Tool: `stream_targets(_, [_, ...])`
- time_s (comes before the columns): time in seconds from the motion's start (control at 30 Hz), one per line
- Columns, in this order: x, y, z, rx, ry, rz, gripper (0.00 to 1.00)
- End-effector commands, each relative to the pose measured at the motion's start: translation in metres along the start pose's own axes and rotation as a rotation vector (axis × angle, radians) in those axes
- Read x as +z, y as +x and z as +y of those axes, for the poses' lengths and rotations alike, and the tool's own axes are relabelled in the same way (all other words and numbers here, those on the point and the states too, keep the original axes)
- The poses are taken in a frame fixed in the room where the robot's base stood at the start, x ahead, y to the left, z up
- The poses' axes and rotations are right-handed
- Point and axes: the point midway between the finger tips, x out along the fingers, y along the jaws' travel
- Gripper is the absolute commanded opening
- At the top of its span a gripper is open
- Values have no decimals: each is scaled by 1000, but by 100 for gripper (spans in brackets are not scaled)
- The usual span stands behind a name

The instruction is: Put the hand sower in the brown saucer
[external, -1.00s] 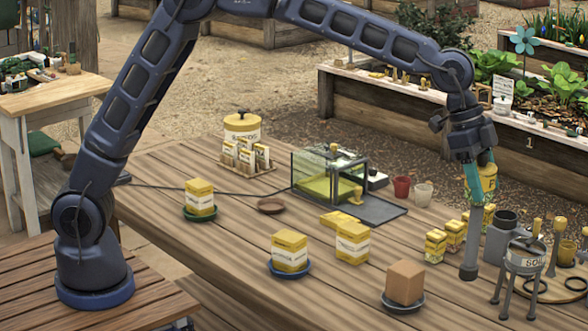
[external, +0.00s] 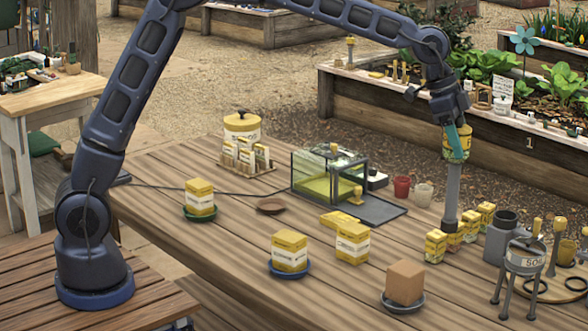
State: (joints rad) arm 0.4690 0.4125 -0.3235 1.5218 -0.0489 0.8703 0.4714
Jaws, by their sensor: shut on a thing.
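The hand sower (external: 453,196) has a yellow labelled top and a long grey tube. My gripper (external: 456,142), with teal fingers, is shut on its yellow top and holds it upright at the right of the table. The tube's lower end shows just in front of small yellow packets; I cannot tell how far it is above the table. The brown saucer (external: 271,206) lies flat and empty near the middle of the table, well to the left of my gripper.
A glass tank (external: 328,176) with a dark mat (external: 376,211) stands between saucer and sower. Yellow boxes on a green saucer (external: 200,214) and a blue saucer (external: 289,271) stand nearby. Red (external: 402,186) and white cups are behind. A soil drum (external: 524,257) stands at right.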

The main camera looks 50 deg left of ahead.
Motion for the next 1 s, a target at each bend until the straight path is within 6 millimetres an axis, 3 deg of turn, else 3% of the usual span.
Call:
stream_targets(0.1, [28,-14,-43,-25,-59,0,0])
stream_targets(0.5, [134,-60,-161,-102,-246,0,0])
stream_targets(1.0, [289,-125,-264,-199,-483,0,0])
